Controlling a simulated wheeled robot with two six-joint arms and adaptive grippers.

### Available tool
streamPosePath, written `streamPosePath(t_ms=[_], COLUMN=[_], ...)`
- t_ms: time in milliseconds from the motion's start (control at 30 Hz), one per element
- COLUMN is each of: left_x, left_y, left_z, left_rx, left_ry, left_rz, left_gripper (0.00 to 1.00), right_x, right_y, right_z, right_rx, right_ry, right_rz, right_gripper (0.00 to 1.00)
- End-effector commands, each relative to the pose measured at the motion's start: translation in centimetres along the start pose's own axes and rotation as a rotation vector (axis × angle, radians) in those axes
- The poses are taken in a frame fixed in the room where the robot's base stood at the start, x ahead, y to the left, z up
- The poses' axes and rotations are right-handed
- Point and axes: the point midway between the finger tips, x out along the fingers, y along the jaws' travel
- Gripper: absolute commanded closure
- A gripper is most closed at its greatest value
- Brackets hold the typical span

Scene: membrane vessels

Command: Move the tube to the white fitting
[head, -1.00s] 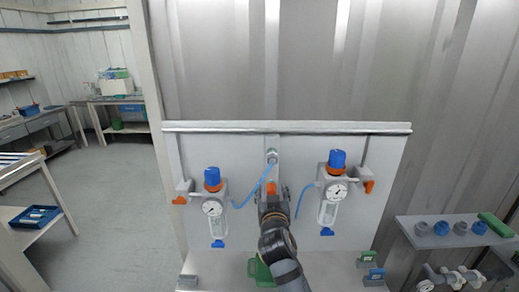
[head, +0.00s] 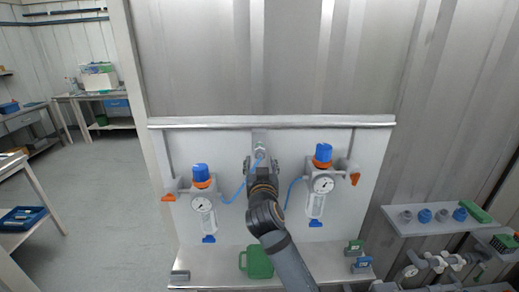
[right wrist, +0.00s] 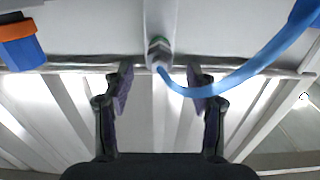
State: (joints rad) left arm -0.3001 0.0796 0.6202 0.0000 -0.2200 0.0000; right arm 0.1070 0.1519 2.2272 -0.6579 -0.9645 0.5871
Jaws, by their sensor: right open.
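A blue tube (head: 236,192) runs from the left regulator (head: 203,195) up to a pale metallic fitting (head: 260,152) at the top middle of the panel. In the right wrist view, the tube (right wrist: 235,76) curves from the right to the fitting (right wrist: 158,54), and its end meets the fitting's mouth. My right gripper (head: 261,166) is just below the fitting in the head view. In the right wrist view it (right wrist: 161,88) is open, its fingers on either side of the tube end, apart from it. A second blue tube (head: 291,190) comes from the right regulator (head: 319,195); its lower end is hidden. My left gripper is out of view.
The white panel (head: 235,235) has a metal rail along its top. A green jug-like object (head: 257,263) and green and blue blocks (head: 358,255) stand on the ledge below. A shelf (head: 410,228) with several small parts is at the right.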

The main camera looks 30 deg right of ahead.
Motion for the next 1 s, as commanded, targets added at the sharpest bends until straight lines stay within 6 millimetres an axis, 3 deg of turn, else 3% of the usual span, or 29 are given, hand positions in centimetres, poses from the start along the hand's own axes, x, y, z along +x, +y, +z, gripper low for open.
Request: streamPosePath(t_ms=[200,400,1000], left_x=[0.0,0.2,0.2], left_y=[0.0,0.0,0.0], left_z=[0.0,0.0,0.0], left_rx=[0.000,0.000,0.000], left_ry=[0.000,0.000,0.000], left_rz=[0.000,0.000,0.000], left_gripper=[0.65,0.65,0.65], right_x=[3.2,5.1,5.6], right_y=[0.1,0.1,0.0], right_z=[0.0,0.0,0.0], right_rx=[-0.001,0.002,0.002], right_ry=[0.000,0.000,-0.002], right_rz=[0.001,0.002,0.001], right_gripper=[0.42,0.42,0.42])
